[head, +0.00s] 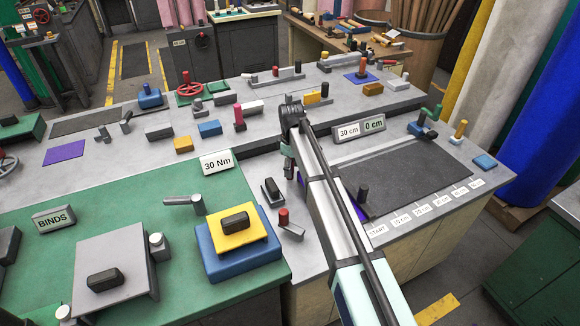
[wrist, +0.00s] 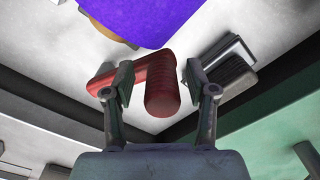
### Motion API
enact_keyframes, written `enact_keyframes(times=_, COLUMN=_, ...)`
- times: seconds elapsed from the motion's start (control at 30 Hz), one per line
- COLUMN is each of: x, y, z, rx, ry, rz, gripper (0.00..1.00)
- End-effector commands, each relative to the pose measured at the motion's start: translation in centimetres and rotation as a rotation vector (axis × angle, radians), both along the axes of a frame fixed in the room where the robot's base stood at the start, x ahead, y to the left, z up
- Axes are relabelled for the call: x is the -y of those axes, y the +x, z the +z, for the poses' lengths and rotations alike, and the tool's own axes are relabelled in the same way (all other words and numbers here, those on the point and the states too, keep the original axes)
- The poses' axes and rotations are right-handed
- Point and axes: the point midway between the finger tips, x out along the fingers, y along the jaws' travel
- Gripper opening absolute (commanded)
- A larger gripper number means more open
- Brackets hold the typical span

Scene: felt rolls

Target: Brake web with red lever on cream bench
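A red lever (wrist: 162,90) shows in the wrist view, its thick round handle between my fingertips and its red arm running left behind the left finger. My gripper (wrist: 158,88) is open, with gaps beside the handle. In the head view my gripper (head: 289,170) points down over the cream bench (head: 322,268), near its inner corner. A lever with a red knob (head: 283,217) stands below it there; I cannot tell whether it is the same lever. Purple web (wrist: 135,18) crosses the top of the wrist view; my arm partly hides purple material in the head view.
A black rocker (head: 270,188) stands left of my gripper. The green bench (head: 180,205) lies to the left, with a blue and yellow block (head: 240,262). A raised grey bench (head: 330,107) with a 30 Nm sign (head: 217,163) runs behind. A dark mat (head: 400,172) lies to the right.

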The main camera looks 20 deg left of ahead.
Motion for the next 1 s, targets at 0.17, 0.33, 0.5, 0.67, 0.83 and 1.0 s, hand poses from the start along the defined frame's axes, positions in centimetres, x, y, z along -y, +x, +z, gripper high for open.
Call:
enact_keyframes(times=0.17, x=-0.2, y=0.0, z=0.1, rx=0.001, ry=0.004, rz=0.003, gripper=0.57)
enact_keyframes(times=0.33, x=-0.3, y=0.0, z=0.6, rx=0.002, ry=0.006, rz=0.004, gripper=0.57)
enact_keyframes(times=0.5, x=-0.4, y=0.1, z=2.8, rx=0.003, ry=0.007, rz=0.004, gripper=0.57)
enact_keyframes(times=0.67, x=-0.3, y=0.1, z=5.9, rx=0.003, ry=0.006, rz=0.003, gripper=0.57)
enact_keyframes(times=0.83, x=-0.3, y=0.1, z=9.0, rx=0.003, ry=0.005, rz=0.002, gripper=0.57)
enact_keyframes(times=1.0, x=-0.2, y=0.1, z=11.1, rx=0.002, ry=0.003, rz=0.001, gripper=0.57)
